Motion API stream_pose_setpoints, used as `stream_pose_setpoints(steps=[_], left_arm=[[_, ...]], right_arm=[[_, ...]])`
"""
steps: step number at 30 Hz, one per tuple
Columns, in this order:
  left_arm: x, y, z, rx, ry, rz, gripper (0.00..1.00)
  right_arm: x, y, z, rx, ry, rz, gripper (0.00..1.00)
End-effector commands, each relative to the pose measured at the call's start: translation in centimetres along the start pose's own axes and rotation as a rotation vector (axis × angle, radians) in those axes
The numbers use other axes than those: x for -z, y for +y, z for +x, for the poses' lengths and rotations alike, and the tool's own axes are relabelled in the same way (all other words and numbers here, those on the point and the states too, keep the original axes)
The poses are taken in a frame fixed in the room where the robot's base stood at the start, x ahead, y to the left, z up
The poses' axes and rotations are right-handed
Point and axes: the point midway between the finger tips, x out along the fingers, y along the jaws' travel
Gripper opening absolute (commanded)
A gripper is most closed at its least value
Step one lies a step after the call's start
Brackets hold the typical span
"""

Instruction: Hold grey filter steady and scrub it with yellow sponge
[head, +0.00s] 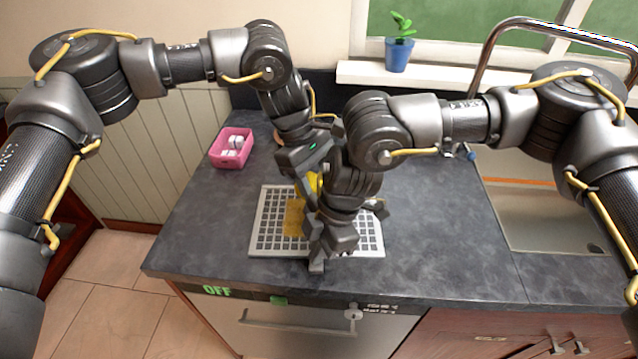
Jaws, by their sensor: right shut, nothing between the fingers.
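The grey filter (265,235) is a flat, light-framed grid lying on the dark counter, near its front edge. The yellow sponge (312,183) shows partly over the filter, beneath my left gripper (308,178). A duller brownish-yellow patch (294,217) lies on the grid in front of it; I cannot tell whether it is a stain. My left gripper's fingers are mostly hidden behind my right arm, so its hold on the sponge cannot be made out. My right gripper (317,263) points down at the filter's front edge, shut and empty. Whether it touches the filter is unclear.
A pink container (231,148) with white items stands at the back left of the counter. A sink (530,215) is at the right. A blue pot with a plant (398,52) is on the windowsill. The counter right of the filter is clear.

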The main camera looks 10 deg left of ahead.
Motion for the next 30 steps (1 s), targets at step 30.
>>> stream_pose_setpoints(steps=[30], left_arm=[[0.3, -0.3, -0.1, 0.000, 0.000, -0.001, 0.31]], right_arm=[[-0.4, -0.1, 1.2, 0.002, -0.001, 0.000, 0.00]])
